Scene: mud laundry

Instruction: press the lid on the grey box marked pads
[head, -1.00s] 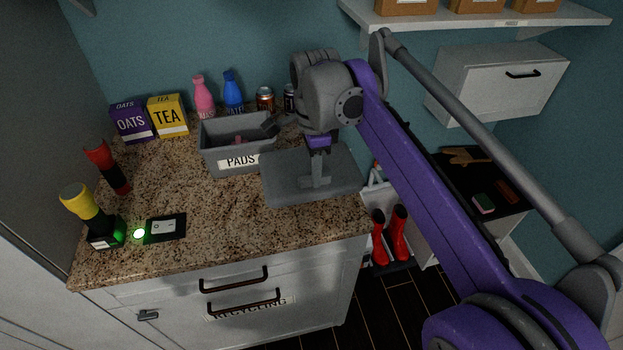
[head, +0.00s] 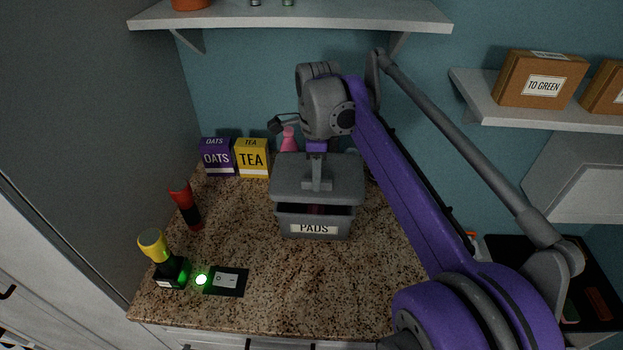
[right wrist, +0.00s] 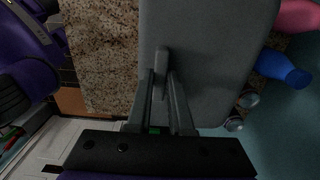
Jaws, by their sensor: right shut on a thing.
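The grey box (head: 288,222) marked PADS stands on the speckled counter in the head view. Its grey lid (head: 345,180) is over the box, covering most of the opening. A dark gap shows below the lid's front edge, with something pinkish inside, so the lid is not flush at the front. My right gripper (head: 317,181) is above the lid, shut on its upright handle. In the right wrist view the fingers (right wrist: 163,92) pinch the handle (right wrist: 161,60), and the lid (right wrist: 215,55) hides the box. My left gripper is in neither view.
Oats (head: 217,158) and tea (head: 253,159) boxes stand behind left, with a pink bottle (head: 288,140). A red torch (head: 186,207) and a yellow-topped torch (head: 160,255) stand left. The front counter (head: 300,290) is largely clear. A shelf (head: 300,15) hangs above.

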